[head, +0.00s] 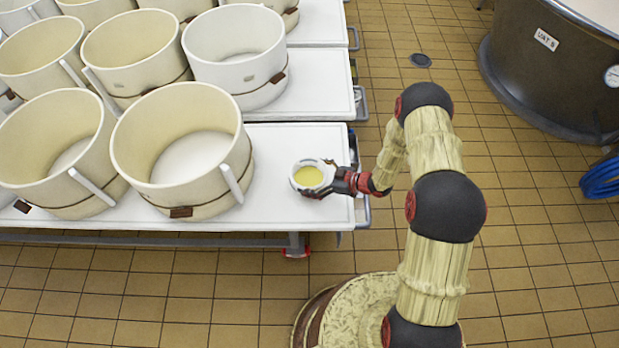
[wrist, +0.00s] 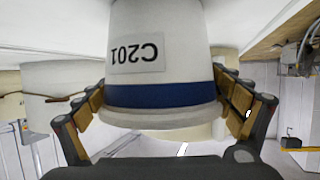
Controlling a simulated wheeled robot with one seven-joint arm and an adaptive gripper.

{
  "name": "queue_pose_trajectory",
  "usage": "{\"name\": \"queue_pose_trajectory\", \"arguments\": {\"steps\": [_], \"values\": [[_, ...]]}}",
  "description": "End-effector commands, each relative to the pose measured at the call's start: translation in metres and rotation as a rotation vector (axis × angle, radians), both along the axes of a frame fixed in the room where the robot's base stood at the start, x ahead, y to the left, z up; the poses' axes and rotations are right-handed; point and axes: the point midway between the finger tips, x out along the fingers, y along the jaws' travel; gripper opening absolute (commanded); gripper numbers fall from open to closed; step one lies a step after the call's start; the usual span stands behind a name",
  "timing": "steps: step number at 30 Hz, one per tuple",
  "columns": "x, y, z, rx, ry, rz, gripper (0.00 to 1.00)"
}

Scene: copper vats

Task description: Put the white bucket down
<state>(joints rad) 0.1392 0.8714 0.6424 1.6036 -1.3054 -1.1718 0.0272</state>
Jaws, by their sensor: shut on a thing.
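The white bucket (head: 297,184) is small, with yellow contents, and is at the right end of the near white table (head: 279,149). My gripper (head: 320,179) reaches it from the right, its fingers around the bucket's side. In the wrist view the bucket (wrist: 158,60) fills the middle, with an upside-down C201 label and a blue band. The fingers of my gripper (wrist: 165,103) are shut on it from both sides near the rim. The bucket's base is out of the wrist view, and I cannot tell whether it touches the table.
A large cream tub (head: 181,150) with a white handle stands left of the bucket, with several more tubs behind and beside it. Bare tabletop lies between this tub and the bucket. A dark vat (head: 545,75) and a blue hose (head: 602,178) are at the right.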

Motion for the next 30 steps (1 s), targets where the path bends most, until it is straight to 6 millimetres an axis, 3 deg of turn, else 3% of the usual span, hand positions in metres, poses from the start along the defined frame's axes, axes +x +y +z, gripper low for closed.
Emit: {"name": "queue_pose_trajectory", "arguments": {"steps": [11,12,16,28,30], "values": [[0.0013,0.0,-0.0023,0.001,-0.004,0.0,0.42],[0.0003,-0.0001,-0.0033,0.001,-0.001,0.0,0.94],[0.0003,-0.0001,-0.0027,0.001,-0.001,0.0,1.0],[0.0005,-0.0001,0.0017,0.001,-0.001,0.0,1.0],[-0.0017,-0.0071,0.0043,0.0,-0.002,-0.001,1.0]]}}
